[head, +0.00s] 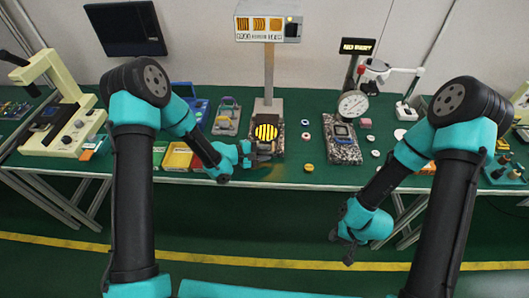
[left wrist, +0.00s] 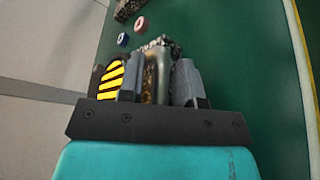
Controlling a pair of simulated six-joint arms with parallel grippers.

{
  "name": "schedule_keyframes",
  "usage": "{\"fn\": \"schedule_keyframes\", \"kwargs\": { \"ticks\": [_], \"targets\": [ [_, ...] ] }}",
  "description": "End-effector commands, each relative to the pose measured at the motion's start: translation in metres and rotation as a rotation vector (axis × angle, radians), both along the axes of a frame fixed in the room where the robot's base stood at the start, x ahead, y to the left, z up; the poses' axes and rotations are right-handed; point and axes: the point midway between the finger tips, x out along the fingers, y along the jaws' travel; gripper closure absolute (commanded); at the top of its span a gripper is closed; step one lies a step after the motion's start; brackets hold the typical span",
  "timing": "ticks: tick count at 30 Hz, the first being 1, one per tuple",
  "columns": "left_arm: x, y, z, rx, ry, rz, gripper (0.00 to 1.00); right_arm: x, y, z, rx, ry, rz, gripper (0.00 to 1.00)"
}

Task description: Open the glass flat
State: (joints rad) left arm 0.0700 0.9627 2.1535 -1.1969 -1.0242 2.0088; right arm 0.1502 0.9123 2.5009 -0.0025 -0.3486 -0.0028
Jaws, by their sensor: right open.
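The glass flat (head: 266,132) is a round disc with yellow and black stripes, under the lamp post at mid-bench. It shows at the left in the left wrist view (left wrist: 111,78). My left gripper (head: 262,153) is at the front edge of the flat's stand. In the left wrist view its two grey fingers (left wrist: 160,83) stand either side of a grey-brown, handle-like part (left wrist: 156,72) beside the disc. Whether they press on it is unclear. My right gripper (head: 347,252) is open and empty, low in front of the bench.
A lamp box (head: 268,26) tops the grey post behind the flat. A dial gauge (head: 352,105) stands over a speckled block (head: 342,145) to the right. A yellow tray (head: 178,156) and a cream microscope (head: 62,110) are left.

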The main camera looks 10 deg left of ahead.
Motion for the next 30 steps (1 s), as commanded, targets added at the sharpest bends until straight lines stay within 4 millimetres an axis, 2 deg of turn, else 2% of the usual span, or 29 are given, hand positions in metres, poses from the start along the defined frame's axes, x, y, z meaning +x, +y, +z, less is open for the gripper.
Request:
{"fn": "schedule_keyframes", "kwargs": {
  "ticks": [1, 9, 30],
  "targets": [
    [-0.0004, 0.0001, -0.0005, 0.000, 0.001, 0.000, 0.75, 0.0000, 0.0000, 0.0000, 0.000, 0.000, 0.000, 0.60],
    [-0.0015, 0.0000, -0.0023, 0.002, 0.006, 0.000, 1.00, 0.0000, 0.0000, 0.0000, 0.000, 0.000, 0.000, 0.60],
    [-0.0031, 0.0003, 0.0022, 0.003, 0.015, 0.000, 1.00, 0.0000, 0.0000, 0.0000, 0.000, 0.000, 0.000, 0.60]
  ]
}}
